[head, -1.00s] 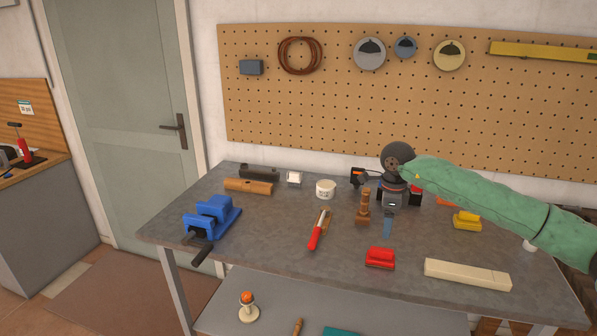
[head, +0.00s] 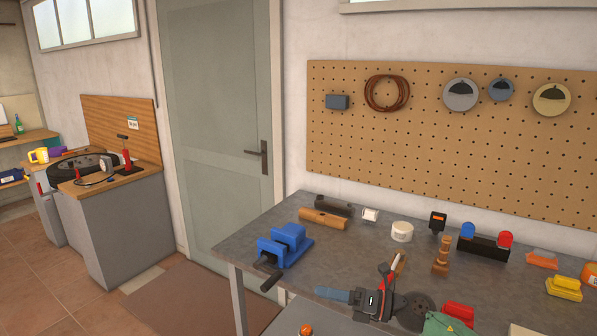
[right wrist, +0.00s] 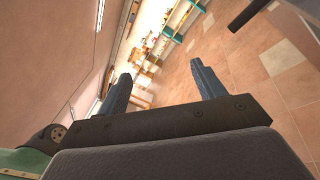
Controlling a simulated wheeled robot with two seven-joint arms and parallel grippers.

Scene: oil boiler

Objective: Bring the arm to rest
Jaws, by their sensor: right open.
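My right arm, in a green sleeve (head: 446,325), enters the head view at the bottom right. My right gripper (head: 322,292) is over the front part of the grey workbench (head: 262,240), its blue fingers pointing left. It hides part of the red-handled tool behind it. In the right wrist view, the two fingers (right wrist: 160,76) are apart with nothing between them, and tiled floor lies beyond. My left gripper is not in view.
A blue vise (head: 285,245) stands at the bench's left end, near the fingers. A wooden piece (head: 441,256), a white tub (head: 402,231) and a red block (head: 459,312) are around the gripper. Open floor (head: 185,300) lies left of the bench.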

